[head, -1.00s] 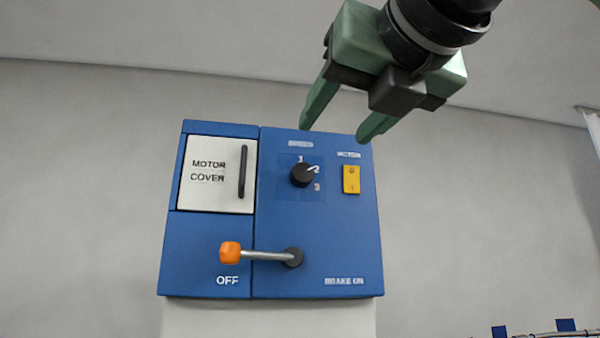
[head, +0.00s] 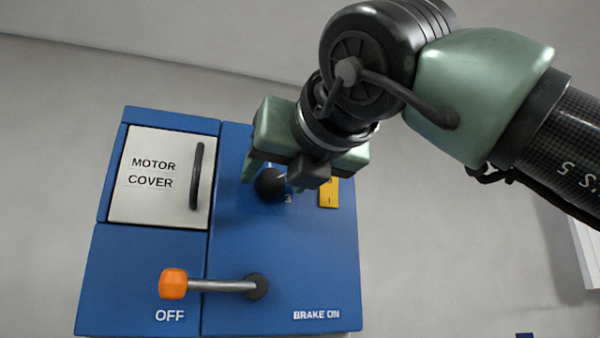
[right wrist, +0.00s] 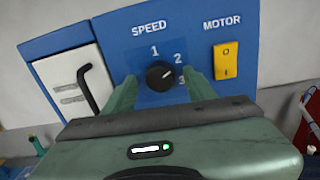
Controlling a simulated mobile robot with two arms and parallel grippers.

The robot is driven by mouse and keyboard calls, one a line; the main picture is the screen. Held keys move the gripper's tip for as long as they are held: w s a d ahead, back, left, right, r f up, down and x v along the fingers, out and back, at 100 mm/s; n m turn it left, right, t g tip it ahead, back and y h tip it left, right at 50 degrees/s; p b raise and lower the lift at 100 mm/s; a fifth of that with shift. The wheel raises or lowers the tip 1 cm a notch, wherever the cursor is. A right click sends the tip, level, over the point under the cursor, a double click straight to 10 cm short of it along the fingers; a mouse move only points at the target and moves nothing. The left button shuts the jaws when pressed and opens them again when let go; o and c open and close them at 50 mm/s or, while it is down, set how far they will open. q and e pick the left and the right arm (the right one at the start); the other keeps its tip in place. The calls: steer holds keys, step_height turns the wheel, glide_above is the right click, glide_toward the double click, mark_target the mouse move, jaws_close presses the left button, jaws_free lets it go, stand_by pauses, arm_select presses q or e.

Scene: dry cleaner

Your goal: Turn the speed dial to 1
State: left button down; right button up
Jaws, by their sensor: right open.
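The black speed dial (right wrist: 160,75) is on the blue panel, with its white pointer line toward the 2. The numbers 1, 2 and 3 are set around it in the right wrist view. In the head view the dial (head: 271,184) is partly covered by my right gripper (head: 272,180). That gripper is open, with one green finger on each side of the dial in the right wrist view (right wrist: 160,78). A gap shows between each finger and the dial; I cannot tell how far the fingertips are from the panel. My left gripper is not in view.
Left of the dial is a white motor cover (head: 160,178) with a black handle. Below is a brake lever (head: 222,286) with an orange knob, pointing left. A yellow motor switch (head: 328,193) is close on the dial's right. Grey wall surrounds the blue machine.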

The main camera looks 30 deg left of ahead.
steer(key=shift+a, duration=0.1)
steer(key=shift+s+d, duration=0.1)
steer(key=shift+d, duration=0.2)
jaws_close()
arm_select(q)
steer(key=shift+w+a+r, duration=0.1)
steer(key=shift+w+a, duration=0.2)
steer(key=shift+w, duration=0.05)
arm_select(e)
steer(key=shift+r, duration=0.1)
